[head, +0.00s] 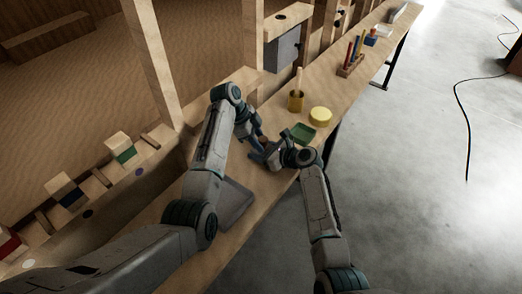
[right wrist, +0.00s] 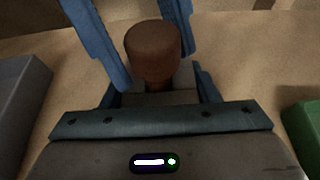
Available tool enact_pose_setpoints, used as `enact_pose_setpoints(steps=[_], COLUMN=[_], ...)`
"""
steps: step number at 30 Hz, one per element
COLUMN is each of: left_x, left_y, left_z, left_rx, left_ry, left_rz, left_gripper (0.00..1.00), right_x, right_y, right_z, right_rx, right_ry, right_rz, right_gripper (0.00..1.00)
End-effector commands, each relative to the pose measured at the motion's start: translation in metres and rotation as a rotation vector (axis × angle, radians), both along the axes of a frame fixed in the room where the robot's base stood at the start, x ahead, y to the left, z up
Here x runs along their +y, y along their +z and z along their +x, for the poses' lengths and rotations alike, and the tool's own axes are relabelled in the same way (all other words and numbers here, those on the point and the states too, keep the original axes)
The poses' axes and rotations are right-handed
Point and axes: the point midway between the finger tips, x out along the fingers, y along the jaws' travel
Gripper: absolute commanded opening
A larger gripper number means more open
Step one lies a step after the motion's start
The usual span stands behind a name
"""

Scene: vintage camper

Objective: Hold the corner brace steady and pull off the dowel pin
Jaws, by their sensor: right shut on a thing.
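The dowel pin (right wrist: 153,45), brown with a thick rounded head and a narrower lower part, stands in the middle of the right wrist view. Below it is a grey-brown block (right wrist: 160,98), which looks like the corner brace, mostly hidden. My right gripper (head: 262,153) is shut on this block just above the bench. My left gripper (head: 257,134) is beside it, coming from behind. Its blue fingers show in the right wrist view (right wrist: 142,35), spread on either side of the pin with a gap at the left. In the head view the grippers largely hide both parts.
A green tray (head: 302,132), a yellow round tub (head: 320,115) and a yellow cup (head: 296,101) stand just beyond my grippers on the narrow wooden bench. A grey flat tray (head: 236,204) lies nearer, under my left arm. Wooden posts rise behind; open floor lies right.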

Motion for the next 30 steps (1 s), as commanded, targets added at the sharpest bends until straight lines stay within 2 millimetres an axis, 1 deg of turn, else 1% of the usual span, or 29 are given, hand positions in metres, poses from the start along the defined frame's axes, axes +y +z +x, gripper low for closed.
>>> enact_pose_setpoints(steps=[1, 5, 6, 17, 30], left_x=[0.0, 0.0, 0.0, 0.0, 0.0], left_y=[0.0, 0.0, 0.0, 0.002, 0.019], left_z=[0.0, 0.0, 0.0, 0.0, 0.0], left_rx=[0.0, 0.0, 0.0, -0.001, -0.001], left_ry=[0.0, 0.0, 0.0, 0.0, 0.0], left_rz=[0.0, 0.0, 0.0, 0.0, 0.0], left_gripper=[0.28, 0.02, 0.0, 0.0, 0.0], right_x=[0.0, 0.0, 0.0, 0.0, 0.0], right_y=[0.0, 0.0, 0.0, 0.0, 0.0], right_z=[0.0, 0.0, 0.0, 0.0, 0.0], right_rx=[0.001, 0.001, 0.001, 0.001, 0.001], right_ry=[0.0, 0.0, 0.0, 0.0, 0.0], right_rz=[-0.001, -0.001, -0.001, -0.001, -0.001], right_gripper=[0.25, 0.25, 0.25, 0.25, 0.25])
